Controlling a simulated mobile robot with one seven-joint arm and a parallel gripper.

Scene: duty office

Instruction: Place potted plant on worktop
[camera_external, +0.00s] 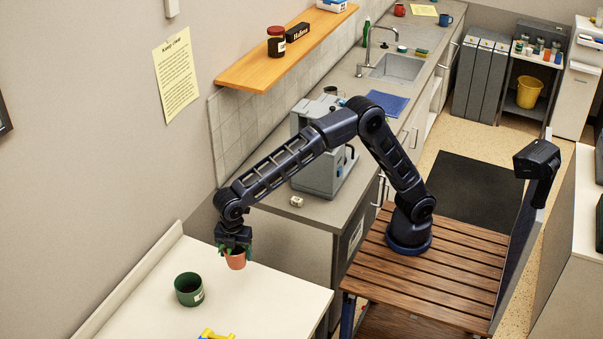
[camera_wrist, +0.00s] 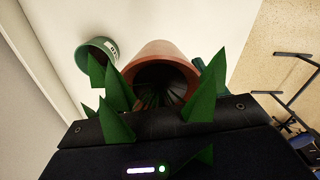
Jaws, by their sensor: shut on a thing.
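The potted plant is a terracotta pot (camera_external: 235,260) with green leaves. In the external view it hangs under my gripper (camera_external: 234,240), over the right back part of the cream table. My gripper is shut on the potted plant. In the wrist view the pot (camera_wrist: 160,62) shows rim toward the camera, with green leaves (camera_wrist: 205,98) around it and over the gripper body. The fingertips are hidden by leaves and pot. The grey worktop (camera_external: 318,208), with the sink further back, runs along the wall behind and right of the plant.
A green pot (camera_external: 188,290) stands on the cream table (camera_external: 265,312), and also shows in the wrist view (camera_wrist: 97,55). A yellow object (camera_external: 215,335) lies at the front. A shelf (camera_external: 255,68) hangs above.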

